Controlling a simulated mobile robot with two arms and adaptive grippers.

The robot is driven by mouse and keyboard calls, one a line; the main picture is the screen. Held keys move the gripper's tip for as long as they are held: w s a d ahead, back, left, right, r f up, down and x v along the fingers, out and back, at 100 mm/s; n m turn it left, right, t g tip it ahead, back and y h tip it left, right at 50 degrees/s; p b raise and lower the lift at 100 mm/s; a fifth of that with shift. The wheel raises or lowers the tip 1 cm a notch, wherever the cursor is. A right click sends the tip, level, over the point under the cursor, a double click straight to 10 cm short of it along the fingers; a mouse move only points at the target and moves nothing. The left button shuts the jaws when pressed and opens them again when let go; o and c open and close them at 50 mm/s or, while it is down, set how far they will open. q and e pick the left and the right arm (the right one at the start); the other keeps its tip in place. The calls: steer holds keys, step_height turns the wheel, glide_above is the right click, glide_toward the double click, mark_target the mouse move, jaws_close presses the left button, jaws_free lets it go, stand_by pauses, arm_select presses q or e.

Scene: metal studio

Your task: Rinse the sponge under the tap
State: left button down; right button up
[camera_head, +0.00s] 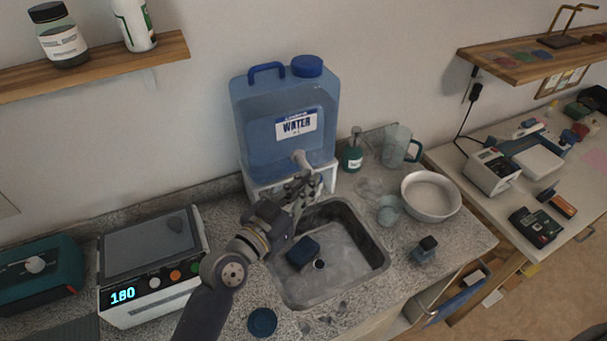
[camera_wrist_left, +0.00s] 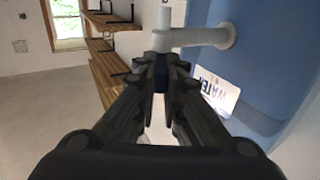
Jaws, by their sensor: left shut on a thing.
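The sponge (camera_head: 302,252) is a dark blue block on the floor of the steel sink (camera_head: 345,268), beside the drain and below the tap. The pale tap (camera_head: 301,158) sticks out from the front of the blue water jug (camera_head: 284,112). In the left wrist view the tap (camera_wrist_left: 195,37) shows as a grey pipe just beyond my fingertips. My left gripper (camera_head: 305,187) is at the tap, above the sink. Its fingers (camera_wrist_left: 160,75) are shut on a small dark blue piece at the tap, apparently its handle, mostly hidden. No running water can be made out. My right gripper is not in view.
A white bowl (camera_head: 431,196), a glass (camera_head: 389,209), a jug (camera_head: 398,146) and a green bottle (camera_head: 352,155) stand right of the sink. A device (camera_head: 150,266) stands left. A round blue lid (camera_head: 262,322) lies in front.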

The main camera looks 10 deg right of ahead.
arm_select(q)
steer(key=shift+s+d+r+n+t+y+p, duration=0.1)
steer(key=shift+n+t+y+p, duration=0.2)
steer(key=shift+p, duration=0.05)
stand_by(0.3)
steer(key=c, duration=1.7)
jaws_free()
steer(key=shift+o, duration=0.2)
steer(key=v, duration=1.2)
